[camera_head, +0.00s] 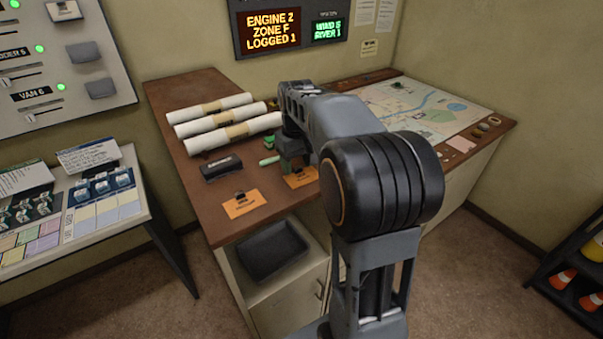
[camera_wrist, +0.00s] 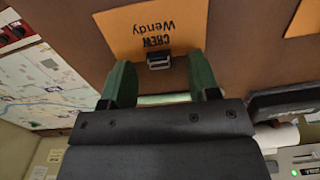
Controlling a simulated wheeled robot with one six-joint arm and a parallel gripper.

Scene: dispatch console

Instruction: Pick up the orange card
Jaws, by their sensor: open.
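Two orange cards lie on the brown desk top. One orange card (camera_head: 300,177), partly hidden by my arm, lies by my gripper (camera_head: 291,164); the other orange card (camera_head: 243,204) lies to its left near the front edge. In the wrist view the near card (camera_wrist: 155,27) reads "CREW Wendy" and has a black and silver clip (camera_wrist: 158,60) at its edge. My gripper (camera_wrist: 158,68) is open, and its green fingers appear on either side of the clip. I cannot tell the height between them. The other card (camera_wrist: 303,18) shows at the right edge.
A black box-like object (camera_head: 221,168) and a light green marker (camera_head: 269,161) lie behind the cards. White rolled papers (camera_head: 225,118) lie farther back. A map (camera_head: 425,108) covers the right side of the desk. A dark tray (camera_head: 272,250) sits lower, in front of the desk.

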